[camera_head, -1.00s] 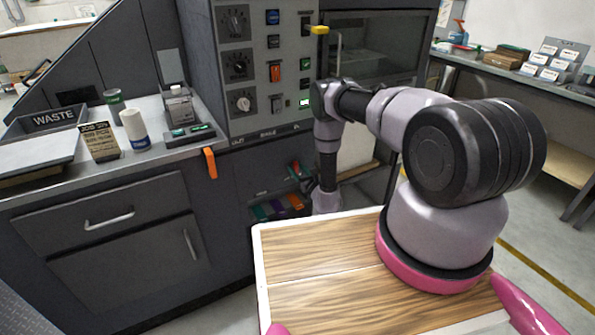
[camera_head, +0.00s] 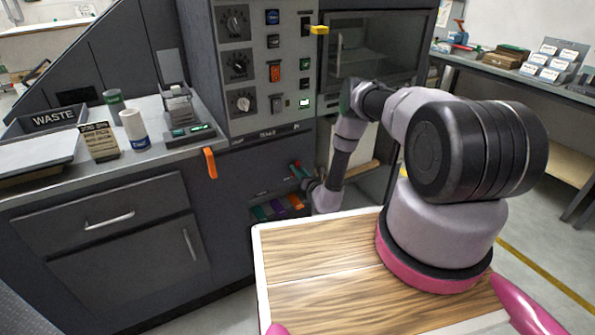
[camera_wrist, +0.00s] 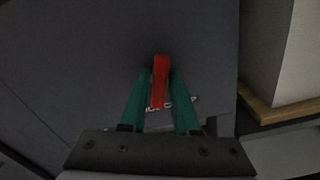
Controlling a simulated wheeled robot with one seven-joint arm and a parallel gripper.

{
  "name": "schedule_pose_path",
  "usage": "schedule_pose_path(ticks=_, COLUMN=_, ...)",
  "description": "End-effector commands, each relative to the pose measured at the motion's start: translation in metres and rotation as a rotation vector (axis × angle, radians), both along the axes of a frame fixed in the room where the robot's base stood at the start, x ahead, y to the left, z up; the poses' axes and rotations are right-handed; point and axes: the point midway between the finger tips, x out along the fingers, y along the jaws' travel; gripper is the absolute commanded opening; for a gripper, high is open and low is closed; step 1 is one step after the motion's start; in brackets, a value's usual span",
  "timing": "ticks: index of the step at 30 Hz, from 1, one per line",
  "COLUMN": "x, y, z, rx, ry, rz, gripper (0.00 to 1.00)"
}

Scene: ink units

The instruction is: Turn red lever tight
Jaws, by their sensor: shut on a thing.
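The red lever (camera_wrist: 160,80) sticks out from a dark cabinet front in the wrist view. My gripper (camera_wrist: 160,82) has green fingers, one on each side of the lever, and is shut on it. White lettering on the panel below the lever is partly hidden by the fingers. In the head view a small part of the red lever (camera_head: 296,164) shows on the cabinet face under the control panel. My gripper there is small and largely hidden by my wrist.
An orange handle (camera_head: 210,163) hangs at the counter edge, left of the lever. A yellow handle (camera_head: 319,30) juts from the upper panel. Purple and orange items (camera_head: 278,207) sit low in the cabinet, below my gripper.

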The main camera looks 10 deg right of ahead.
Motion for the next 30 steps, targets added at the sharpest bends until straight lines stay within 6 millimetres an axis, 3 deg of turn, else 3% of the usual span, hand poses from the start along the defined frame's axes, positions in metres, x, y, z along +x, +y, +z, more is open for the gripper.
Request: schedule_pose_path(ticks=30, x=0.0012, y=-0.0053, z=-0.0054, rx=0.900, ry=0.291, rz=-0.002, gripper=0.00)
